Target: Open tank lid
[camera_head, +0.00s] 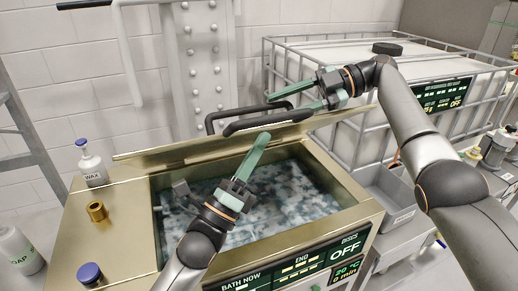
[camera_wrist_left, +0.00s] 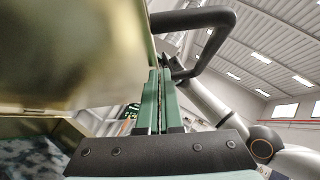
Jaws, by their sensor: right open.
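The gold tank (camera_head: 345,222) stands in front of me, with cloudy bluish-white liquid (camera_head: 300,185) showing inside. Its gold lid (camera_head: 185,152) is raised, tilted up along the tank's far side. A black bar handle (camera_head: 228,128) shows behind the lid's upper edge; it also shows in the left wrist view (camera_wrist_left: 225,22). My left gripper (camera_head: 265,137) is over the tank opening, fingers together, tips pointing up at the lid. In the left wrist view its fingers (camera_wrist_left: 160,75) are close to the handle; contact is unclear. My right gripper (camera_head: 280,107) is open beside the handle, above the lid.
A caged white container (camera_head: 330,52) stands behind right. A grey bin (camera_head: 392,205) is right of the tank.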

